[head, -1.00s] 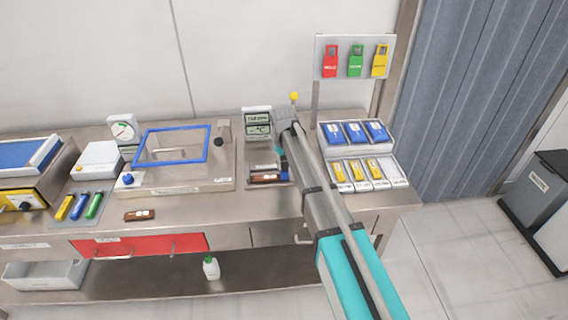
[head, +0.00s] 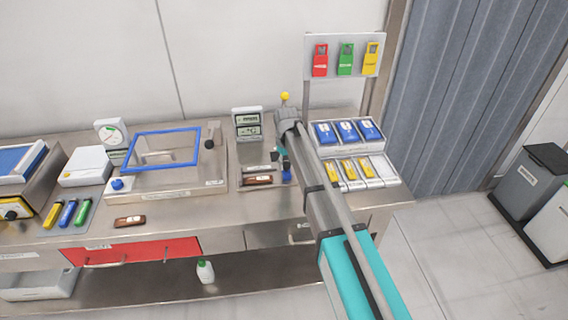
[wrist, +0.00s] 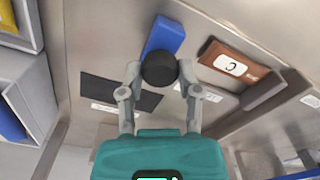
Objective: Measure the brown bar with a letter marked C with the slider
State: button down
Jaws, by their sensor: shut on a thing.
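The brown bar (wrist: 232,65) carries a white label with the letter C in the wrist view. It also lies on the counter in the head view (head: 257,180). A blue slider block (wrist: 166,34) with a round black knob (wrist: 159,69) stands to the left of the bar in the wrist view, with a gap between them. My gripper (wrist: 160,76) is shut on the black knob, one finger on each side. In the head view my arm partly hides the slider, and the fingertips are hard to make out there.
A grey block (wrist: 264,91) sits against the bar's lower side in the wrist view. A two-line display (head: 247,124) stands behind the bar. A second brown bar (head: 130,221) lies near the counter's front edge. Trays of blue packs (head: 346,132) and yellow tags (head: 346,170) stand right of my arm.

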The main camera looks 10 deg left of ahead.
jog(key=shift+w+d, duration=0.1)
jog(key=shift+d, duration=0.2)
jog(key=shift+c, duration=1.5)
grip_release()
jog(key=shift+w, duration=0.1)
jog(key=shift+a, duration=0.1)
jog(key=shift+r, duration=0.1)
